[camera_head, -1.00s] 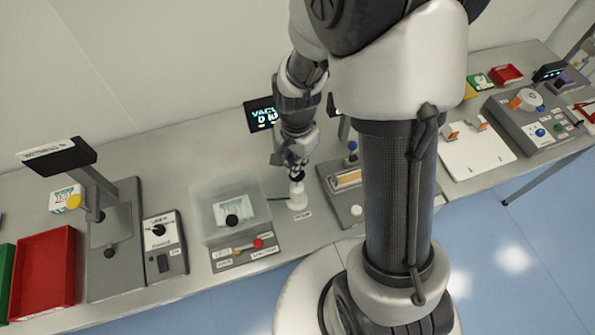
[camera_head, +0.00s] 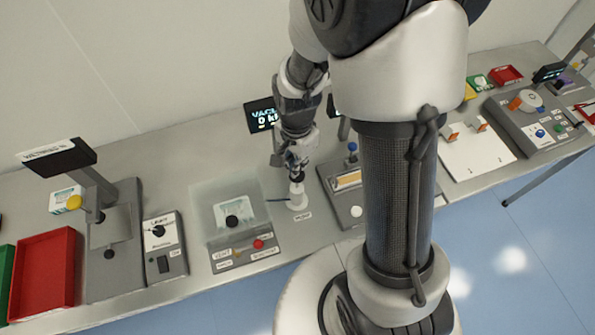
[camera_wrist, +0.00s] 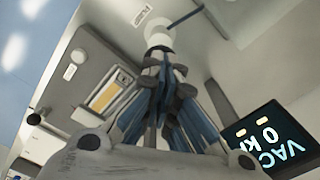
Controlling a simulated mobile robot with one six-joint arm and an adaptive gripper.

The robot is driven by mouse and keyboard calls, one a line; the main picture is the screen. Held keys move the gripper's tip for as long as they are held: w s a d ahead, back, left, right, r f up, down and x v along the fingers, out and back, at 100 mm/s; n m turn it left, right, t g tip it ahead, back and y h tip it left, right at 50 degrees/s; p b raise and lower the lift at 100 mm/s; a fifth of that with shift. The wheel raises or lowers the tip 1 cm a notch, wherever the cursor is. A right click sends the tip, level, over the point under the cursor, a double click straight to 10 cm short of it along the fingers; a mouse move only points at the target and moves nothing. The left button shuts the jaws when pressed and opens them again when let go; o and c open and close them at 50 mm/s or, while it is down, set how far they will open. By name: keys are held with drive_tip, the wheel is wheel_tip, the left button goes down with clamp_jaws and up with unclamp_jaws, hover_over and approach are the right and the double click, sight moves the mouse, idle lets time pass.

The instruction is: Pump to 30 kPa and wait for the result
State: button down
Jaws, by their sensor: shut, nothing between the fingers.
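The white hand pump (camera_head: 297,196) stands upright on the bench with a black top and a thin dark hose to its left. It also shows in the wrist view (camera_wrist: 157,36). My gripper (camera_head: 296,168) is directly above the pump, its fingers shut and empty, at or very close to the black top; I cannot tell whether they touch. The fingers also show in the wrist view (camera_wrist: 165,68). The vacuum display (camera_head: 262,115) is partly hidden by my arm in the head view. In the wrist view the display (camera_wrist: 268,140) reads 0, upside down. A clear chamber (camera_head: 232,208) holds a pack with a black round knob over it.
A grey fixture (camera_head: 340,192) with a blue knob stands right of the pump. A sealing stand and red tray (camera_head: 42,272) are at left.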

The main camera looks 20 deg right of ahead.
idle(0.3)
drive_tip(key=shift+f+b, duration=2.2)
drive_tip(key=shift+f, duration=0.45)
drive_tip(key=shift+r+p, duration=2.2)
drive_tip(key=shift+r, duration=0.55)
drive_tip(key=shift+f, duration=0.1)
drive_tip(key=shift+f+b, duration=2.35)
drive_tip(key=shift+f, duration=0.4)
drive_tip(key=shift+r+p, duration=2.15)
drive_tip(key=shift+r, duration=0.65)
